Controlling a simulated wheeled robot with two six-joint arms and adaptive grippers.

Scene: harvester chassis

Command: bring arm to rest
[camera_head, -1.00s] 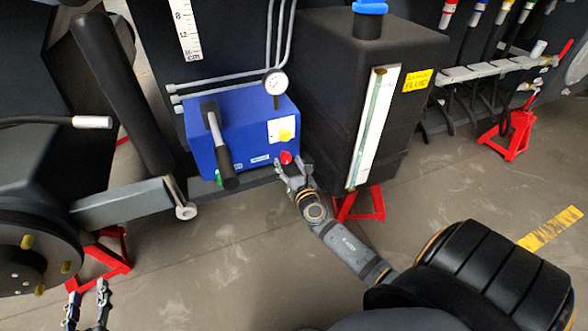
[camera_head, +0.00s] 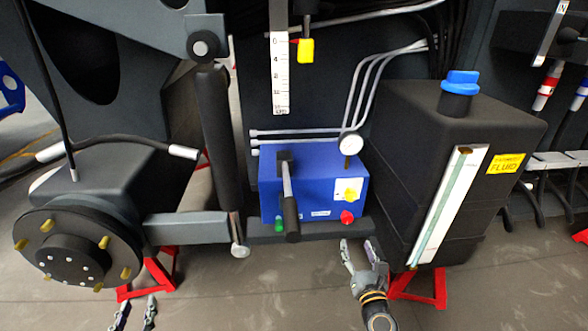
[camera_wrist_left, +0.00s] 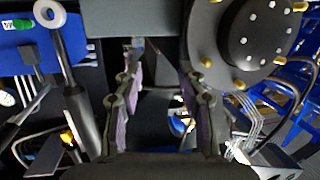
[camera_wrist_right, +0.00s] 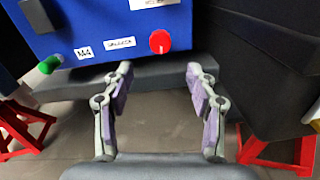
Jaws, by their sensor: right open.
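My right gripper (camera_head: 360,252) is open and empty below the right end of the blue pump box (camera_head: 318,205), apart from it. In the right wrist view its two fingers (camera_wrist_right: 158,95) stand wide apart, with the red knob (camera_wrist_right: 160,41) of the box beyond them. The red knob also shows in the head view (camera_head: 347,217). My left gripper (camera_head: 136,312) is at the bottom left edge, below the wheel hub (camera_head: 75,250). In the left wrist view its fingers (camera_wrist_left: 155,90) are spread with nothing between them.
The black fluid tank (camera_head: 420,160) with a blue cap (camera_head: 460,82) stands right of the box. Red stands (camera_head: 425,288) are under the chassis. A grey bar (camera_head: 187,228) runs between hub and box. Bare floor (camera_head: 265,290) lies between the grippers.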

